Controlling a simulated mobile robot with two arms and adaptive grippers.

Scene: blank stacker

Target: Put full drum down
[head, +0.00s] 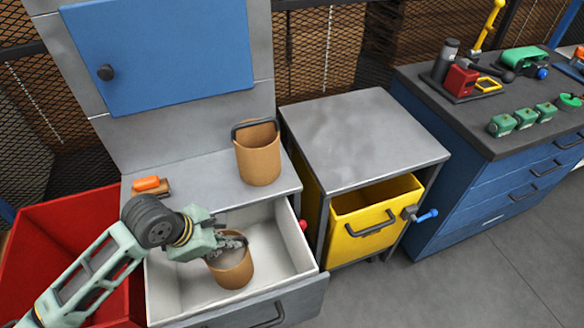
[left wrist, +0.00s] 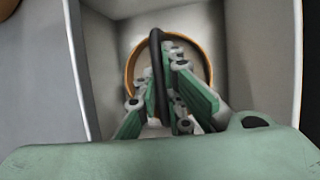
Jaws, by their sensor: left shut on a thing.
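A tan drum (head: 233,271) with a dark handle is inside the open white drawer (head: 183,297). My left gripper (head: 236,242) is above the drum, shut on its dark handle. In the left wrist view the handle (left wrist: 157,80) runs between the fingers (left wrist: 172,68), and the drum's orange rim (left wrist: 128,72) circles below them. The fingers hide much of the drum's inside, so I cannot tell how full it is, nor whether it touches the drawer floor. A second tan drum (head: 258,160) with a dark handle stands upright on the grey counter (head: 205,185). My right gripper is not in view.
An orange-handled brush (head: 147,184) lies on the counter's left. A red bin (head: 60,240) stands left of the drawer. A grey-topped cabinet (head: 365,135) with an open yellow drawer (head: 375,215) is to the right. A blue workbench (head: 500,190) with tools stands further right.

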